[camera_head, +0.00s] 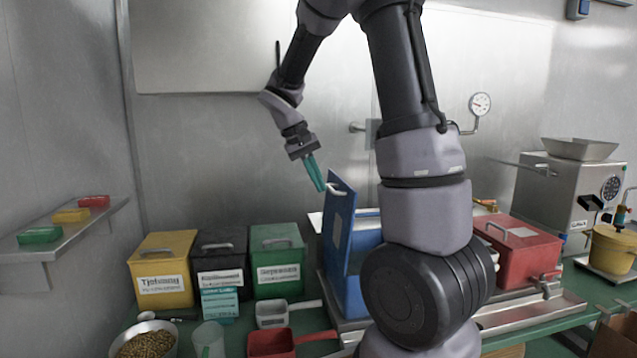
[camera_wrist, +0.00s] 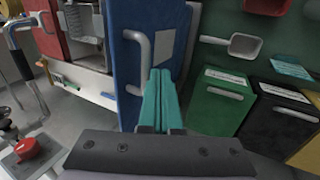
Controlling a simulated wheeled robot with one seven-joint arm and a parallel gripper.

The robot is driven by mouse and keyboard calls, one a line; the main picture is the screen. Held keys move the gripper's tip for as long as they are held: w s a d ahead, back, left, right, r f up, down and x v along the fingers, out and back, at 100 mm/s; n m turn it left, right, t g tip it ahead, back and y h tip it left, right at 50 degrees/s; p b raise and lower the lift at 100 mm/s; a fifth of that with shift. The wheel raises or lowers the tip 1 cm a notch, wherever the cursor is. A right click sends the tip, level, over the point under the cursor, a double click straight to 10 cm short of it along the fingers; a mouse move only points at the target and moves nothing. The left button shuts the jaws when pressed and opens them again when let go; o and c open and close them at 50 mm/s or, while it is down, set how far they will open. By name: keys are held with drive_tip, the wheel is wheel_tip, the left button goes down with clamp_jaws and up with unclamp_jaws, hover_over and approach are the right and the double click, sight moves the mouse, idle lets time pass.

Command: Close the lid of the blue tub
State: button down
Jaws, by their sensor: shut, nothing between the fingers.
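The blue tub (camera_head: 366,240) stands on the bench, partly hidden behind my arm. Its blue lid (camera_head: 337,235) is open and stands up steeply at the tub's left side, with a pale handle (camera_head: 332,188) near the top. In the wrist view the lid (camera_wrist: 127,95) fills the middle, with its handle (camera_wrist: 141,62) close ahead. My gripper (camera_head: 319,186) has teal fingers, shut and empty, pointing down beside the lid's upper left edge. In the wrist view the fingertips (camera_wrist: 160,73) are just right of the handle; I cannot tell whether they touch the lid.
Yellow (camera_head: 164,270), black (camera_head: 222,262) and green (camera_head: 278,260) lidded tubs stand to the left. A red tub (camera_head: 518,250) and a grey machine (camera_head: 572,195) are at right. White (camera_head: 272,314) and red (camera_head: 271,343) scoops lie in front. The wall is close behind.

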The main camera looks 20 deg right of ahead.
drive_tip(key=shift+d, duration=0.15)
drive_tip(key=s+d+f+t+y, duration=0.1)
drive_tip(key=s+d+y, duration=0.2)
drive_tip(key=d+y, duration=0.75)
drive_tip(key=s+d+f+t+y, duration=0.1)
drive_tip(key=s+d+f, duration=0.1)
drive_tip(key=d+f, duration=0.9)
drive_tip(key=shift+d+f+t+y, duration=0.3)
drive_tip(key=shift+d+f+y, duration=0.1)
drive_tip(key=shift+d, duration=1.3)
